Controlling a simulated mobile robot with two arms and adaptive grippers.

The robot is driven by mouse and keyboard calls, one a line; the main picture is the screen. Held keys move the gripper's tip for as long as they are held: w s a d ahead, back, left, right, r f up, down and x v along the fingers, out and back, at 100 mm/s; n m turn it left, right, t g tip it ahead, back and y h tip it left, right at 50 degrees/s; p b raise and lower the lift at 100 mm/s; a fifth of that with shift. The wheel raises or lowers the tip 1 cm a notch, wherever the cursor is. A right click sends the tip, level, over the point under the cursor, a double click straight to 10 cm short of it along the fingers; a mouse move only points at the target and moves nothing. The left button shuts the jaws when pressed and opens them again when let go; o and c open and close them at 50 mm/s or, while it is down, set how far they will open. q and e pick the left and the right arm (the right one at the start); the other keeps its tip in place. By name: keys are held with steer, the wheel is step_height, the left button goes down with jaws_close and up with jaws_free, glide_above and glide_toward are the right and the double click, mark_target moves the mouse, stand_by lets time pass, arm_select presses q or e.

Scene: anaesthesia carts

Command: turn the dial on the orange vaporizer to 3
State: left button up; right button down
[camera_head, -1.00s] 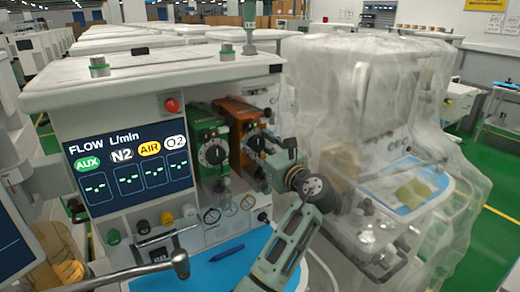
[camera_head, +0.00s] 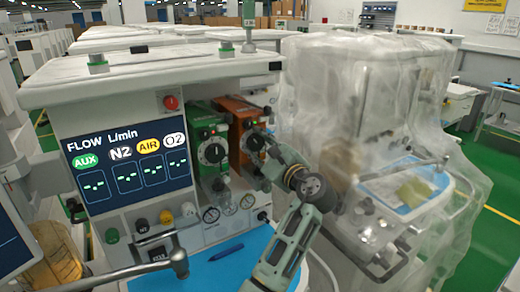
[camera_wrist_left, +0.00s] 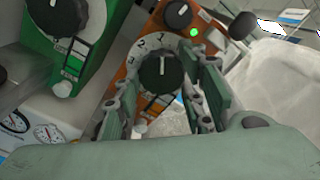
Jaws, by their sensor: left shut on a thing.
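The orange vaporizer (camera_head: 238,107) stands right of a green vaporizer (camera_head: 203,116) on the front of the anaesthesia machine. Its black dial (camera_head: 255,142) is partly covered by my left gripper (camera_head: 268,143) in the head view. In the left wrist view, the dial (camera_wrist_left: 160,72) sits between the two fingers of the left gripper (camera_wrist_left: 160,100), which is shut on it. The numbers 1, 2 and 3 show on the pale ring at the dial's upper left. I cannot tell the exact setting. My right gripper is not in view.
The green vaporizer's dial (camera_head: 213,153) is close on the left. A plastic-draped machine (camera_head: 350,100) stands close on the right, beside my left arm. A flow screen (camera_head: 128,168) is left.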

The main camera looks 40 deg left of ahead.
arm_select(q)
steer(key=shift+f, duration=0.4)
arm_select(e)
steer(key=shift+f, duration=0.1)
arm_select(q)
steer(key=o, duration=1)
steer(key=shift+s+r, duration=0.1)
steer(key=shift+o, duration=0.5)
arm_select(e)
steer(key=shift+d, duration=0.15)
arm_select(q)
steer(key=shift+r, duration=0.15)
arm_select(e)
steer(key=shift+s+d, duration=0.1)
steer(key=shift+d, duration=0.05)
arm_select(q)
steer(key=shift+r, duration=0.1)
